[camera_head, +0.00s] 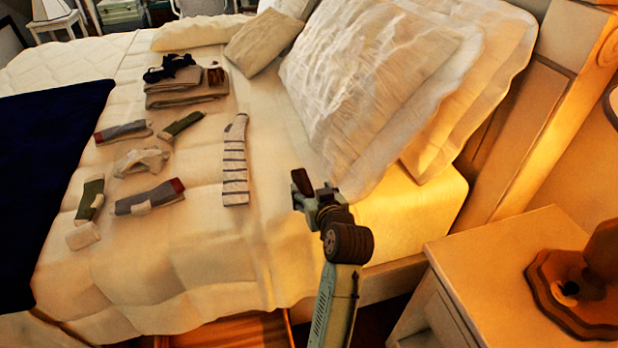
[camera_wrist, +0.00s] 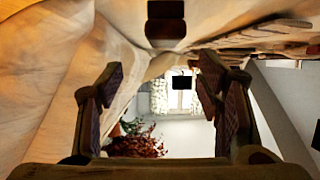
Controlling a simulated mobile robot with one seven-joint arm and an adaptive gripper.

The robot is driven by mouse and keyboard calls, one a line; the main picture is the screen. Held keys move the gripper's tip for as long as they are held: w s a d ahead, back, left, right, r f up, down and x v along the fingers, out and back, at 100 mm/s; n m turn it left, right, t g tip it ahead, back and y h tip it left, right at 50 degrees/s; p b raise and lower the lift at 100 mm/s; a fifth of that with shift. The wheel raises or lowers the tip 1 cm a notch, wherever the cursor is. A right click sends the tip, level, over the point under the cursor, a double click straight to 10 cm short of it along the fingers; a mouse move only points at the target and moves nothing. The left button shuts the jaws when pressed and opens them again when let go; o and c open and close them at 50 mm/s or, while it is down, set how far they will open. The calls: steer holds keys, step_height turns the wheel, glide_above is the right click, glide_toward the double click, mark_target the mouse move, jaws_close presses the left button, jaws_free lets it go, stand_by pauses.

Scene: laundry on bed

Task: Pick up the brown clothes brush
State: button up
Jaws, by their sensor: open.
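A small dark brown item (camera_head: 216,76), which may be the clothes brush, lies on the right side of the folded grey-brown stack (camera_head: 172,99) on the bed. It is too small to identify surely. My gripper (camera_head: 311,190) is over the near right part of the bed, right of the striped sock and well apart from the stack. In the wrist view my gripper (camera_wrist: 161,98) has its two fingers wide apart with nothing between them. I cannot make out the brush in the wrist view.
A striped sock (camera_head: 235,165) and several other socks lie on the white bedspread (camera_head: 190,255). A dark bundle (camera_head: 168,66) sits on the stack's left. Large pillows (camera_head: 365,85) stand at the headboard. A nightstand (camera_head: 490,250) is at right. A navy blanket (camera_head: 45,180) covers the left.

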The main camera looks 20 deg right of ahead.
mark_target(303, 182)
steer(key=x, duration=0.3)
steer(key=shift+w+a+p, duration=0.1)
steer(key=shift+w+p, duration=0.2)
steer(key=shift+w, duration=0.05)
steer(key=shift+s+f+p+x, duration=0.15)
steer(key=shift+p+x, duration=0.15)
steer(key=shift+x, duration=0.65)
steer(key=shift+f+p+x, duration=0.15)
steer(key=shift+p+x, duration=0.15)
steer(key=shift+x, duration=0.7)
steer(key=shift+s+f+p+x, duration=0.1)
steer(key=shift+f+p+x, duration=0.15)
steer(key=shift+x, duration=0.7)
steer(key=shift+a+r, duration=0.1)
steer(key=shift+a, duration=0.05)
steer(key=c, duration=1.3)
steer(key=shift+r, duration=0.5)
step_height(303, 182, up, 2)
steer(key=shift+r+b, duration=0.1)
steer(key=shift+b, duration=0.45)
steer(key=shift+s+a+r, duration=0.3)
steer(key=shift+s+a, duration=0.55)
steer(key=shift+s, duration=1.65)
steer(key=shift+s+a+r, duration=0.3)
steer(key=shift+s+a, duration=0.55)
steer(key=shift+s, duration=1.7)
steer(key=shift+s+a+r, duration=0.3)
steer(key=shift+s+a, duration=0.55)
steer(key=shift+s, duration=1.65)
